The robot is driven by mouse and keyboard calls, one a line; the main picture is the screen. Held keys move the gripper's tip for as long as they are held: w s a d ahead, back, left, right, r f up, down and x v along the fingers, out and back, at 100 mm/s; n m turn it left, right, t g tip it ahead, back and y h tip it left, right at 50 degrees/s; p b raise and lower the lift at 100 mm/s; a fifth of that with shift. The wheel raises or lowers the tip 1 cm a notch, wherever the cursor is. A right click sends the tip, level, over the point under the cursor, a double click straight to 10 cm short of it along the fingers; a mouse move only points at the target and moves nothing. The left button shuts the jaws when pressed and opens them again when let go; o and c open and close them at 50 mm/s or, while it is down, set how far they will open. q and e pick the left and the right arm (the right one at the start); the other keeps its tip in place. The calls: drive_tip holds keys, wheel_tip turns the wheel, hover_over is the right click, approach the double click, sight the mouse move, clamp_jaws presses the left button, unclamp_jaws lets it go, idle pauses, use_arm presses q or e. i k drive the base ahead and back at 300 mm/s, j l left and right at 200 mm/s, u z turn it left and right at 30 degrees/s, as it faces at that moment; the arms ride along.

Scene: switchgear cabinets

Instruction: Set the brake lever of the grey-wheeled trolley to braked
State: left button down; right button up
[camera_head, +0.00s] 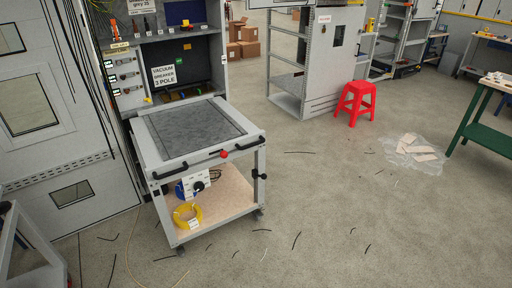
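A grey trolley (195,136) with a dark mat on top stands in front of the open switchgear cabinet. Its front rail has two black handles (249,144) and a red knob (223,154) between them. A small black fitting (260,176) sticks out from its right front post; I cannot tell whether it is the brake lever. Small castors show at the front left corner (180,250) and right corner (260,214); their colour and any brake setting are too small to tell. Part of another grey frame (30,254) shows at the lower left. Neither gripper is in view.
The trolley's lower shelf holds a yellow coil (187,216) and a blue and white device (194,184). Loose dark wires lie on the floor around it. A red stool (356,102), plastic sheeting (412,152) and a green-legged table (482,132) stand to the right. The floor between is mostly clear.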

sight(263, 176)
drive_tip(key=i+z, duration=0.2)
drive_tip(key=i, duration=0.25)
drive_tip(key=i+j+z, duration=0.15)
drive_tip(key=i, duration=0.3)
drive_tip(key=i+j+z, duration=0.2)
drive_tip(key=i, duration=0.25)
drive_tip(key=i+j+z, duration=0.2)
drive_tip(key=i, duration=0.25)
drive_tip(key=j, duration=0.1)
